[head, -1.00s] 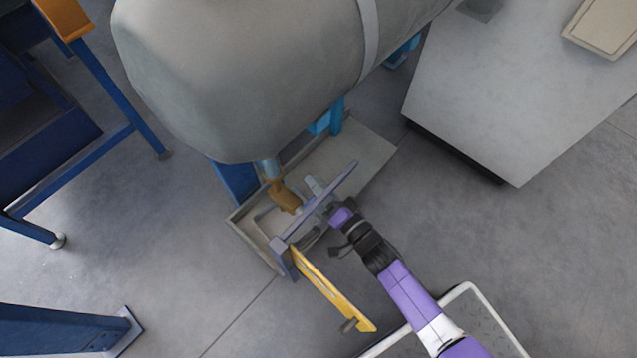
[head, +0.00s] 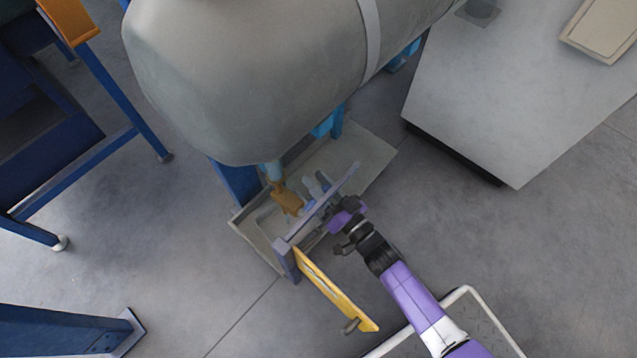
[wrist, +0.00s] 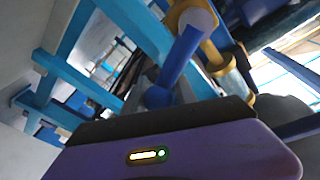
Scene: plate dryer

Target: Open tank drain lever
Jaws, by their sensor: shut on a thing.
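The grey tank (head: 250,80) has a brass drain valve (head: 286,199) under its near end. The blue drain lever (wrist: 181,58) runs down from a brass fitting (wrist: 195,18) in the wrist view. Its lower end meets my gripper (wrist: 163,98), which is shut on it. In the head view my gripper (head: 327,205) is beside the valve, partly hidden by a grey-blue bar. The fingertips and much of the lever are hard to make out there.
The grey-blue bar (head: 340,182) crosses close to my gripper, with a yellow arm (head: 335,290) jutting toward the front. A shallow tray (head: 375,150) lies below the tank. A grey cabinet (head: 520,100) stands at right. Open floor (head: 220,260) lies at front left.

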